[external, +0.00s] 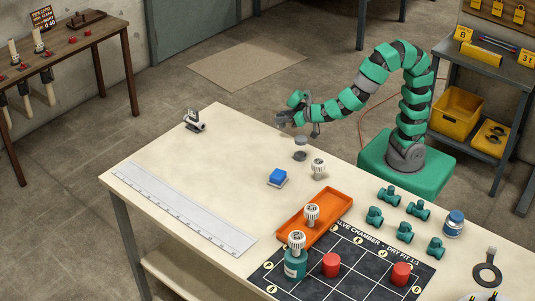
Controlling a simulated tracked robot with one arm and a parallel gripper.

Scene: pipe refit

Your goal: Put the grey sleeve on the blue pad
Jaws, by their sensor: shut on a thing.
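My gripper (298,122) is over the far part of the table, behind and slightly right of the blue pad. The blue pad (277,176) is a small raised square block with a pale base. Its top looks bare. The gripper is apart from the pad.
A short grey round piece (300,149) stands just below my gripper, and a white ribbed knob (318,168) is right of it. An orange tray (331,210) holds another knob. Teal fittings (389,196) stand at right. A white ruler (180,207) lies left; the table's middle is clear.

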